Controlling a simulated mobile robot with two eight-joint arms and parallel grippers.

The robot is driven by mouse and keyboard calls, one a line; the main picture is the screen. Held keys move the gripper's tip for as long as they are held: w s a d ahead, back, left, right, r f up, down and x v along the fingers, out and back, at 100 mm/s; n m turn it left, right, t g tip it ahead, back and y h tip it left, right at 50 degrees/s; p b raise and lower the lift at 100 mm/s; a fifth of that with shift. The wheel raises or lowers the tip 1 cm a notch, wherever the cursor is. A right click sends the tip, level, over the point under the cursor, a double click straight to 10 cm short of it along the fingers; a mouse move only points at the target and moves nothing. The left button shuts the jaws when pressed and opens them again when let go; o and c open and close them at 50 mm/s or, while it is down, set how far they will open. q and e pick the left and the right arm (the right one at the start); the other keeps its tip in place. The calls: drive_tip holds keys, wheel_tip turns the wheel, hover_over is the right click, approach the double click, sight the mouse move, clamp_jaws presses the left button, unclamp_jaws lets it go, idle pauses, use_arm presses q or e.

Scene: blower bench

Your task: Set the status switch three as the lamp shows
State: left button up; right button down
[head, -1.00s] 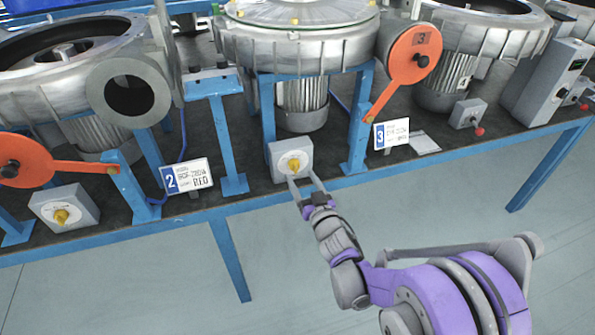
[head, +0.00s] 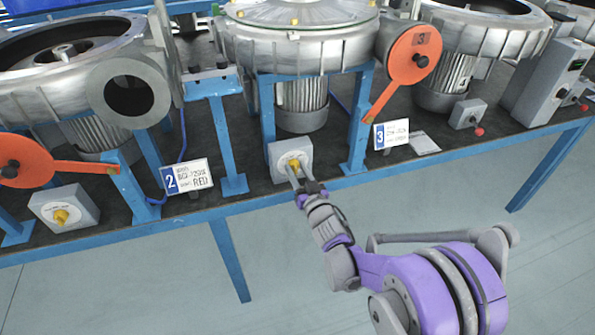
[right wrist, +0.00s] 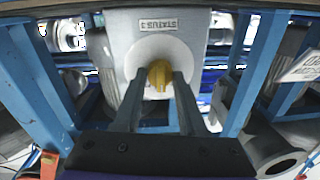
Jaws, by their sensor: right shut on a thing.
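The status switch three is a grey box (head: 277,163) with a yellow knob (head: 293,165), below the middle blower at the bench's front edge. In the right wrist view its label reads "STATUS 3" above a pale round dial (right wrist: 188,47), and the yellow knob (right wrist: 160,75) stands between my fingers. My right gripper (head: 298,176) is shut on the knob, with a finger on either side of it. The knob's exact setting is partly hidden by the fingers. My left gripper is not in view. I cannot make out a lit lamp for station three.
A sign marked 3 (head: 392,134) and an orange disc paddle (head: 409,55) stand right of the switch. A sign marked 2 (head: 186,178) and another yellow-knob switch box (head: 64,208) are at left. Blue posts flank the switch. The floor in front is clear.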

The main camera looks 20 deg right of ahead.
drive_tip(key=shift+n, duration=0.3)
drive_tip(key=n, duration=0.8)
drive_tip(key=shift+a+g, duration=0.1)
drive_tip(key=shift+g, duration=0.2)
idle(0.5)
drive_tip(key=shift+c, duration=2.4)
unclamp_jaws()
drive_tip(key=shift+s, duration=0.15)
